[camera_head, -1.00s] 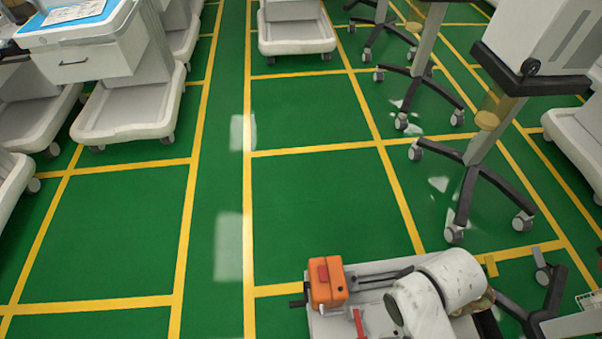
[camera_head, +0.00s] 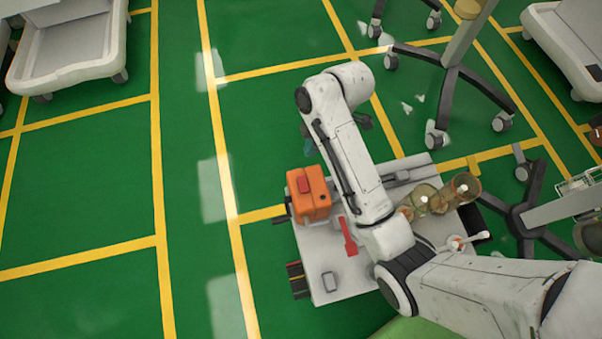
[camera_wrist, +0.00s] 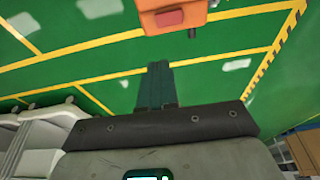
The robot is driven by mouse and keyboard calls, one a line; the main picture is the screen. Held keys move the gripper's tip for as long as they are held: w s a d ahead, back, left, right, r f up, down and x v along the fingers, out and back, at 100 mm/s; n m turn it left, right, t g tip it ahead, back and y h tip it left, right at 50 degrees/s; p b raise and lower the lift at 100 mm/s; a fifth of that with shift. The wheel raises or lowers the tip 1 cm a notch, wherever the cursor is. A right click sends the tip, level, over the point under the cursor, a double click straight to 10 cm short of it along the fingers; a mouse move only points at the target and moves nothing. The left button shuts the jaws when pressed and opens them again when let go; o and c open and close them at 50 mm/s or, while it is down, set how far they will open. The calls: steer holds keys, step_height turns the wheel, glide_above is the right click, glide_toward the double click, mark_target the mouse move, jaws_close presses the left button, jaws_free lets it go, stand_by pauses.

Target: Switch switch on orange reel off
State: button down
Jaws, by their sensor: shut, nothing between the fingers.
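The orange reel (camera_head: 308,196) is a box-shaped orange body on the left side of a grey platform (camera_head: 318,262). A small red block, which looks like its switch (camera_head: 303,185), sits on its face. In the wrist view the orange reel (camera_wrist: 202,12) is cut off at the top edge, with the red switch (camera_wrist: 170,18) facing me. My gripper (camera_wrist: 158,66) is shut and empty, its dark fingers pointing toward the reel but apart from it. In the head view my gripper (camera_head: 308,147) is partly hidden by my wrist, just behind the reel. I cannot tell the switch's position.
A red handle-like part (camera_head: 348,238) stands beside the reel. Amber round containers (camera_head: 425,197) sit on the platform's right. Wheeled stand legs (camera_head: 455,85) are behind at the right, and a white cart (camera_head: 75,45) is at the upper left. The green floor on the left is clear.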

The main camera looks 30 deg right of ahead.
mark_target(300, 176)
steer(key=shift+w+a, duration=0.1)
steer(key=shift+w, duration=0.05)
steer(key=b+x, duration=0.1)
steer(key=x, duration=0.3)
steer(key=b+x, duration=0.1)
steer(key=x, duration=0.3)
steer(key=b+x, duration=0.1)
steer(key=x, duration=0.4)
steer(key=shift+d, duration=0.4)
steer(key=shift+f, duration=0.55)
steer(key=shift+f, duration=0.15)
steer(key=shift+r+p, duration=0.85)
steer(key=shift+p, duration=0.1)
